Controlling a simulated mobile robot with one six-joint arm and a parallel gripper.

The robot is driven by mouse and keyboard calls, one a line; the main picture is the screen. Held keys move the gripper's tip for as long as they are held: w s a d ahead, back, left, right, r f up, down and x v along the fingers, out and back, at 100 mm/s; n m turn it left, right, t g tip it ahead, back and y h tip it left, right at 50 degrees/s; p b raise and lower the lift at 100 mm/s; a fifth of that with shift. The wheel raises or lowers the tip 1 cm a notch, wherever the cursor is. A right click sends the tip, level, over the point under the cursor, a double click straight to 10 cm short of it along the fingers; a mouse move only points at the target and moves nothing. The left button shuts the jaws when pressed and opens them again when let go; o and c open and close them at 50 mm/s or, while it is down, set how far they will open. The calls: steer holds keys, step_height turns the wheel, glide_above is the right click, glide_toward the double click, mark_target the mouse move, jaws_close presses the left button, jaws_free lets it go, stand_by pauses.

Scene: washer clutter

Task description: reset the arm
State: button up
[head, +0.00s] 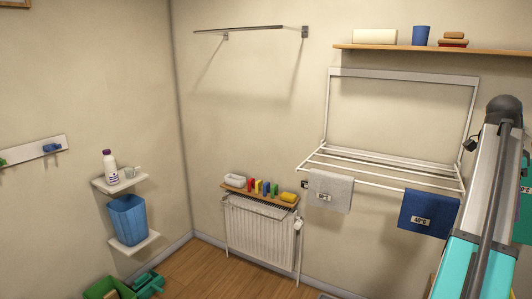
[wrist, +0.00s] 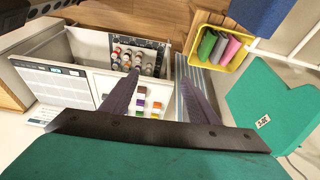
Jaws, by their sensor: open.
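My gripper (wrist: 161,84) shows in the wrist view with its two long purple-grey fingers apart and nothing between them. It points down over a white cabinet-like unit (wrist: 82,50) with an open front or drawer. My arm (head: 482,205) rises at the right edge of the head view, in front of the wall beside the drying rack. The gripper's fingers are not visible in the head view.
The head view shows a drying rack (head: 385,172) with two towels, a radiator (head: 262,232), a blue basket (head: 128,219) and a wooden shelf (head: 480,50).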

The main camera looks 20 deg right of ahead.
steer(key=w+a+f+n+g+y, duration=0.1)
steer(key=w+a+f+n, duration=0.1)
steer(key=w+a+f, duration=0.5)
steer(key=w+a+f+n, duration=0.2)
steer(key=w+a+f, duration=0.1)
steer(key=w+f, duration=0.8)
steer(key=w+a+f+n+g+y, duration=0.1)
steer(key=w+a+f+n, duration=0.15)
steer(key=a+f, duration=0.85)
steer(key=w+a+f+n+g, duration=0.1)
steer(key=w+a+f+n, duration=0.15)
steer(key=a+f, duration=0.8)
steer(key=s+a+f+n+g, duration=0.1)
steer(key=s+a+f+n, duration=0.25)
steer(key=a+f, duration=0.65)
steer(key=s+a+f+n+g, duration=0.1)
steer(key=s+a+f+n, duration=0.25)
steer(key=a+f, duration=0.7)
steer(key=s+a+f+n+t, duration=0.1)
steer(key=s+a+f+n, duration=0.4)
steer(key=s, duration=0.4)
steer(key=s+a+f+n, duration=0.6)
steer(key=s+a+f, duration=0.1)
steer(key=s+f, duration=0.2)
steer(key=shift+s+f+n+t, duration=0.15)
steer(key=shift+f+n+t, duration=0.15)
steer(key=shift+t, duration=0.1)
